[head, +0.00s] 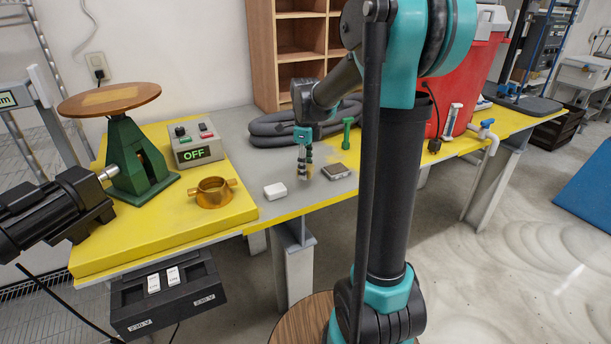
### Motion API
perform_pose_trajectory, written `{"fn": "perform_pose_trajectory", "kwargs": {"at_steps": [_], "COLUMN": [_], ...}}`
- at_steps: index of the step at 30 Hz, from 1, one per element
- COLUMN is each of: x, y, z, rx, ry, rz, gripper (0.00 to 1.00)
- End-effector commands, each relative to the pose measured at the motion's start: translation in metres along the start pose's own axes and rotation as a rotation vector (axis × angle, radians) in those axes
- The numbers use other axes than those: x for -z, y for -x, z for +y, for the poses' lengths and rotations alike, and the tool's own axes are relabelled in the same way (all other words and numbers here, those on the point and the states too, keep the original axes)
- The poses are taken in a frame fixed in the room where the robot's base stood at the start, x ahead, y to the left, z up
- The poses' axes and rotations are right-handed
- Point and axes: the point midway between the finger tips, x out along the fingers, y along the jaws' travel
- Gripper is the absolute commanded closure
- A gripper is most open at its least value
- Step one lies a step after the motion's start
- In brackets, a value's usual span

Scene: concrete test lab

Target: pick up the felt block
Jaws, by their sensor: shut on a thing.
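My gripper (304,171) points down over the grey part of the bench, between a white block and a flat grey block. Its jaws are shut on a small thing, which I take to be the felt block. The fingers hide most of it, and its shape and colour are too small to make out. The fingertips look close to the bench top; I cannot tell whether the held thing touches it.
The white block (275,191) lies left of my gripper and the flat grey block (338,171) right. A green peg-like thing (347,133) and a dark coiled hose (272,130) are behind. A brass ring (212,192) stands on the yellow slab (150,244) at left.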

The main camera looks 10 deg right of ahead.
Motion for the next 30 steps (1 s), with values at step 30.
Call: {"fn": "perform_pose_trajectory", "kwargs": {"at_steps": [30], "x": [0.000], "y": [0.164], "z": [0.000], "rx": [0.000], "ry": [0.000], "rz": [0.000], "gripper": [0.86]}}
